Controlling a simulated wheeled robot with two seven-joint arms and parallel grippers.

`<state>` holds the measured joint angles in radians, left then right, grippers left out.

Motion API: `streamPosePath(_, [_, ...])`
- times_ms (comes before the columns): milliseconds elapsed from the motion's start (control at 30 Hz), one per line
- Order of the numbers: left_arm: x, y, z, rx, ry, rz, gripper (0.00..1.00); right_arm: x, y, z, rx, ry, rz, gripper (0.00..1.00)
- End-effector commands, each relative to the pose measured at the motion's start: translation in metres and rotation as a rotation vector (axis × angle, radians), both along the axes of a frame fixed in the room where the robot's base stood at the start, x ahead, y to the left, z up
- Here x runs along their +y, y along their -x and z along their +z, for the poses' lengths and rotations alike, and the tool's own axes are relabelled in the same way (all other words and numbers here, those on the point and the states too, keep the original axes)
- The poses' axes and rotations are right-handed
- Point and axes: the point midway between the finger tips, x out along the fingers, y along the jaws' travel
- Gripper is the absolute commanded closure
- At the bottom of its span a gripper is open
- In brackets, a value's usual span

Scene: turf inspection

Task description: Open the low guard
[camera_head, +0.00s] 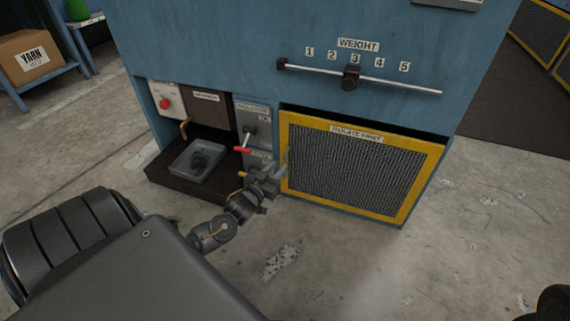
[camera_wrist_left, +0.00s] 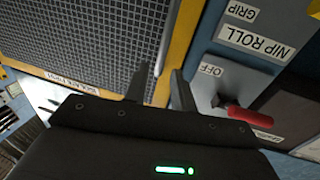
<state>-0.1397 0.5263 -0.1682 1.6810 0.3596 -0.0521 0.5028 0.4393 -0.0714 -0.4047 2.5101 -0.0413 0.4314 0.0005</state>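The low guard (camera_head: 428,171) is a yellow-framed dark mesh panel on the lower front of the blue machine, labelled "ISOLATE FIRST". It appears closed, flush in its opening. My left gripper (camera_head: 281,172) is at the guard's left edge, by a grey upright handle (camera_head: 285,158). My right gripper is not in view.
Left of the isolator is a dark recess with a grey tray (camera_head: 197,160) and a red button box (camera_head: 166,102). A weight slider (camera_head: 350,78) sits above the guard. The concrete floor (camera_head: 350,265) before the guard is mostly clear, with scattered debris.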

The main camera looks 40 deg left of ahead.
Motion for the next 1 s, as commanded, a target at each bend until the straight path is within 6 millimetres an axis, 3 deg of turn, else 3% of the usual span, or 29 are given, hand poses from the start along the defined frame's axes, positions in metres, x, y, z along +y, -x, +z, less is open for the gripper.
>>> streamPosePath(100, [0.003, -0.023, -0.004, -0.003, -0.001, -0.001, 0.74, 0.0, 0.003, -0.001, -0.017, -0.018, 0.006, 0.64])
streamPosePath(300, [0.007, -0.047, -0.003, 0.0, -0.001, 0.0, 0.74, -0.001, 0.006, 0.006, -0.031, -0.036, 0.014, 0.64])
streamPosePath(700, [0.008, -0.055, -0.001, 0.003, 0.0, 0.0, 0.74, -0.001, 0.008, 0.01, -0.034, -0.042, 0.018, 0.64])
streamPosePath(900, [0.008, -0.055, -0.001, 0.002, 0.0, 0.0, 0.98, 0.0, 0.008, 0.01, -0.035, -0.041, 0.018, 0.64])
streamPosePath(1000, [0.008, -0.055, -0.001, 0.002, 0.0, 0.0, 1.0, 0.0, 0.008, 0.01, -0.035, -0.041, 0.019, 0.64])
